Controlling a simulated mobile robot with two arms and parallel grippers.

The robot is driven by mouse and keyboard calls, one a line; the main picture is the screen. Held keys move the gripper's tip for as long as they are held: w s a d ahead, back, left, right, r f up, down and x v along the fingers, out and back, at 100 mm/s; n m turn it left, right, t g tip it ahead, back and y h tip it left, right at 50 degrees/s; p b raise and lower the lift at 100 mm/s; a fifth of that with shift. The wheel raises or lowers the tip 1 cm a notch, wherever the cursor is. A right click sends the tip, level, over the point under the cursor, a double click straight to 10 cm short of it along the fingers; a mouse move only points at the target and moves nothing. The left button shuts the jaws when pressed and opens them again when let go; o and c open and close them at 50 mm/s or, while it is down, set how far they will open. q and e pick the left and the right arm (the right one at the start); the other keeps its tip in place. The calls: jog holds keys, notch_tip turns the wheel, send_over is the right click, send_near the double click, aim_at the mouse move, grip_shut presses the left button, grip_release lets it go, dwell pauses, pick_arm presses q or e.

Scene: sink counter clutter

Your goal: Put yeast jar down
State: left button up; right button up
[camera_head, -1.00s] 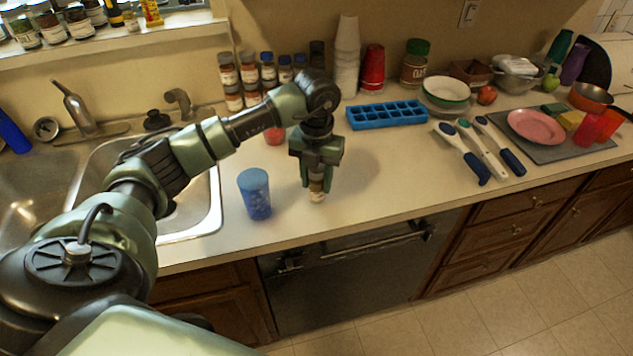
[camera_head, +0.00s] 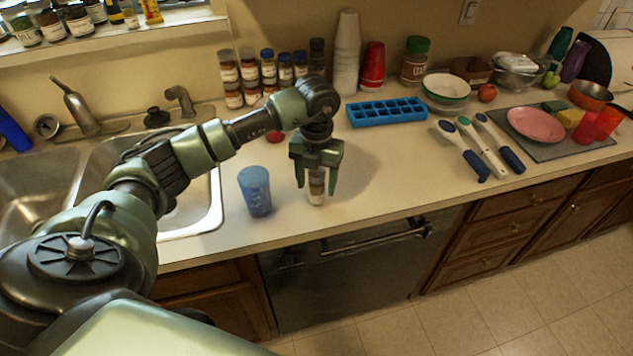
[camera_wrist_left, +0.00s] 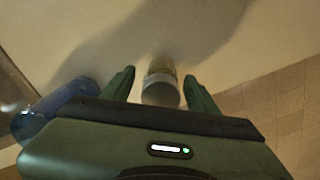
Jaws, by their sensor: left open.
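The yeast jar (camera_head: 317,190) is a small jar with a pale label, upright on the counter near its front edge. It also shows in the left wrist view (camera_wrist_left: 161,85), between the two fingers and apart from both. My left gripper (camera_head: 316,196) is open and points down, with one finger on each side of the jar. The upper part of the jar is partly hidden by the gripper in the head view. My right gripper is not in view.
A blue cup (camera_head: 256,192) stands to the left of the jar, near the sink (camera_head: 203,205). A blue ice tray (camera_head: 387,112) lies behind to the right. Several spice jars (camera_head: 268,70) stand at the wall. The counter (camera_head: 400,185) right of the jar is clear.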

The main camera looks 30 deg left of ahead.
pick_arm(q)
notch_tip(320, 180, up, 11)
jog(key=b, duration=0.2)
jog(key=shift+w+f+b, duration=0.1)
jog(key=shift+b, duration=0.3)
jog(key=shift+r, duration=0.5)
